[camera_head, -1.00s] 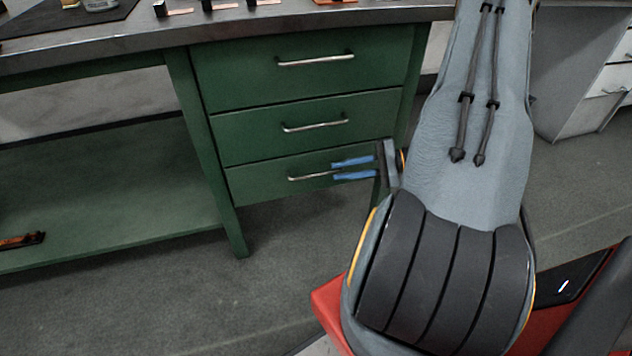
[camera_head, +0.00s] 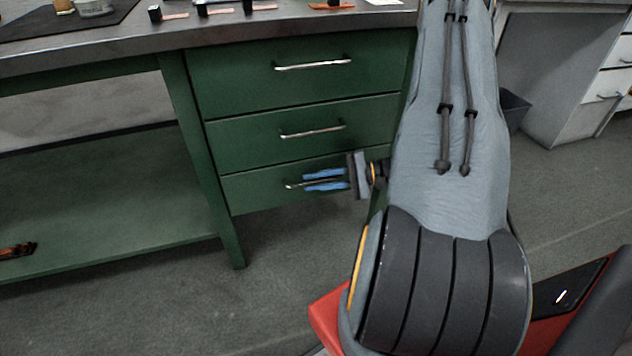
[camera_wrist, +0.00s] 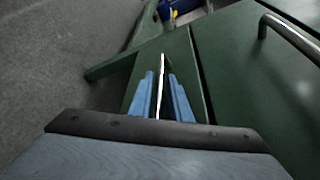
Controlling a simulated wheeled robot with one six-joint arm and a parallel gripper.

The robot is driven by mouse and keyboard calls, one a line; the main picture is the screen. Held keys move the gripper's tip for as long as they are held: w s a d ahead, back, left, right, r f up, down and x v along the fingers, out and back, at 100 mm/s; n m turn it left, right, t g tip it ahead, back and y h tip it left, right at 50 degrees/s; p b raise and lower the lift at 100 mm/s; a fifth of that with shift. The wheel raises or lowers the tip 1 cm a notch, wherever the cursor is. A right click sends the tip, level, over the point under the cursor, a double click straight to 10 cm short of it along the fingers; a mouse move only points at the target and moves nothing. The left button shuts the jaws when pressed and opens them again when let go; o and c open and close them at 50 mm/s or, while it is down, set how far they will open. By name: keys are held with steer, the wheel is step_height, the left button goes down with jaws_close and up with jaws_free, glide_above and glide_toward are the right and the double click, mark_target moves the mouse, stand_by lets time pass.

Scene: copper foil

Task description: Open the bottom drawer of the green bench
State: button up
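The green bench (camera_head: 207,155) has a stack of three drawers, and the bottom drawer (camera_head: 258,187) at the lower end looks flush with the frame. Its silver bar handle (camera_head: 291,186) also shows in the wrist view (camera_wrist: 162,62). My gripper (camera_head: 304,181) is open, with one blue finger above the bar and one below. In the wrist view the handle lies between the two fingers (camera_wrist: 161,76), with narrow gaps on both sides. Part of the handle and the drawer's right end are hidden behind my gripper and arm.
The middle drawer handle (camera_head: 312,132) sits just above, and the top drawer handle (camera_head: 312,65) is higher. A low green shelf (camera_head: 105,200) lies to the left. The grey floor (camera_head: 270,275) before the drawers is clear. A dark bin (camera_head: 514,108) stands behind my arm.

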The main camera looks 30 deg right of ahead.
jaws_close()
